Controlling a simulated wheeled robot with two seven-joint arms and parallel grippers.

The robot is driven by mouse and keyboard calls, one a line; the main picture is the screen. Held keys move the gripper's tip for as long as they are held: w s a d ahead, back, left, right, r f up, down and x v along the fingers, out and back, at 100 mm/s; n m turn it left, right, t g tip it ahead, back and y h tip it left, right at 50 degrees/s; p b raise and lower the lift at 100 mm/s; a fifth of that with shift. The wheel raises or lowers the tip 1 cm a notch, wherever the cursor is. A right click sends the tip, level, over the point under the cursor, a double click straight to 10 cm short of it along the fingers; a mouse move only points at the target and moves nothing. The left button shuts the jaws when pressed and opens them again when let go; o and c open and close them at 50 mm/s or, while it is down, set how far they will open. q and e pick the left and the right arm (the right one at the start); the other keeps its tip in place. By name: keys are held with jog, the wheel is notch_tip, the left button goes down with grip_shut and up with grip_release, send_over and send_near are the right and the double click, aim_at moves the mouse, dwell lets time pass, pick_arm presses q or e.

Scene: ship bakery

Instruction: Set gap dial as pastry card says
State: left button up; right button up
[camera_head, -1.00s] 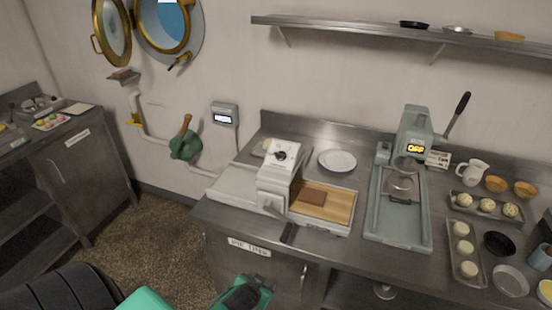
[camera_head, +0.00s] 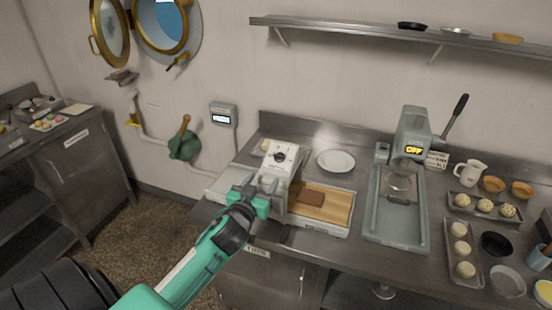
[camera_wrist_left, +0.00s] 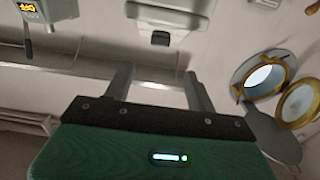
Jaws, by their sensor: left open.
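The gap dial (camera_head: 279,157) is a dark round knob on the sloping top of the white dough sheeter (camera_head: 275,168). Its setting is too small to read. A brown slab (camera_head: 309,198) lies on the wooden bed to the right of the sheeter head. My left gripper (camera_head: 252,187) is open, at the left front of the sheeter head, below and left of the dial in the picture; its empty fingers also show in the left wrist view (camera_wrist_left: 158,78). I cannot make out a pastry card for certain. My right gripper is not in view.
A grey press (camera_head: 414,135) with an OFF display stands right of the sheeter, beside a small lettered card (camera_head: 436,160). A white plate (camera_head: 336,161) lies behind the sheeter. Trays of dough balls (camera_head: 461,250) and bowls crowd the right. A display box (camera_head: 223,115) hangs on the wall.

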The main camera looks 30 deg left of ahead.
aim_at(278, 157)
pick_arm(q)
jog(key=p+x, duration=0.3)
jog(key=x, duration=0.7)
jog(key=shift+w+a, duration=0.2)
jog(key=shift+w, duration=0.45)
jog(key=c, duration=1)
